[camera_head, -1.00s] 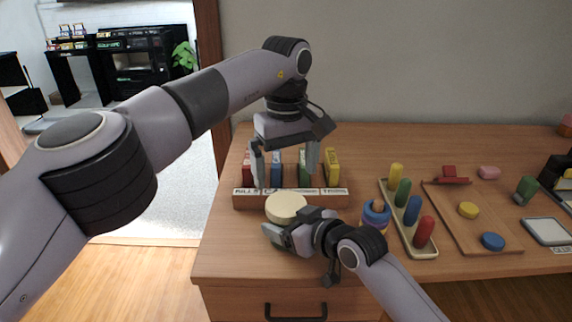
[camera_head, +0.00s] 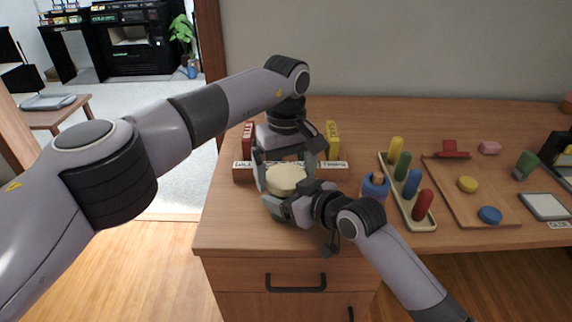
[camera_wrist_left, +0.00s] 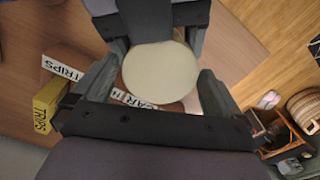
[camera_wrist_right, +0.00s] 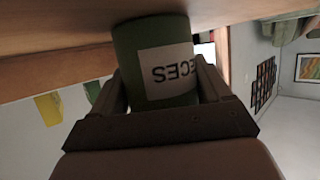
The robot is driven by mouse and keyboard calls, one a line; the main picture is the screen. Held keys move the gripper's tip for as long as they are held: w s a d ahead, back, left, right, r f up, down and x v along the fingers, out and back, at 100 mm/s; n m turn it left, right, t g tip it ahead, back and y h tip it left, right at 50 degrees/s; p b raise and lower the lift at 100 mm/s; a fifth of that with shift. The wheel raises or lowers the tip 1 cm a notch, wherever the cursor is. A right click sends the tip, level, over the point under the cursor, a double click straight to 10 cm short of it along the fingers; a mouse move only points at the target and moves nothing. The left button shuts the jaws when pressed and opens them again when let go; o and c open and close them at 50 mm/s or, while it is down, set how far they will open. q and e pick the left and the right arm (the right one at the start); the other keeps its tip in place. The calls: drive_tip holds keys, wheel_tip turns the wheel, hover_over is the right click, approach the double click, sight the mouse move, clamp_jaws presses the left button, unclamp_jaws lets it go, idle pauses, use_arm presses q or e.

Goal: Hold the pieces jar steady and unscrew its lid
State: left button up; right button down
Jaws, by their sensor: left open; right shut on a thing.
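The pieces jar is green with a white label, part of which reads "ECES", and shows in the right wrist view (camera_wrist_right: 150,35). Its round cream lid (camera_head: 286,180) is on top. My right gripper (camera_head: 284,208) is shut on the jar's body from the front right, below the lid. My left gripper (camera_head: 287,174) points down over the jar, open, its fingers on either side of the lid. In the left wrist view the lid (camera_wrist_left: 160,72) lies between the spread fingers, with a gap visible on the right. The jar's lower body is mostly hidden in the head view.
A wooden board (camera_head: 490,208) lies farther right. The table's front edge is near.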

use_arm(q)
drive_tip(key=c, duration=0.9)
drive_tip(key=n, duration=0.6)
drive_tip(key=shift+n, duration=0.4)
drive_tip(key=o, duration=0.9)
drive_tip(key=shift+r, duration=0.15)
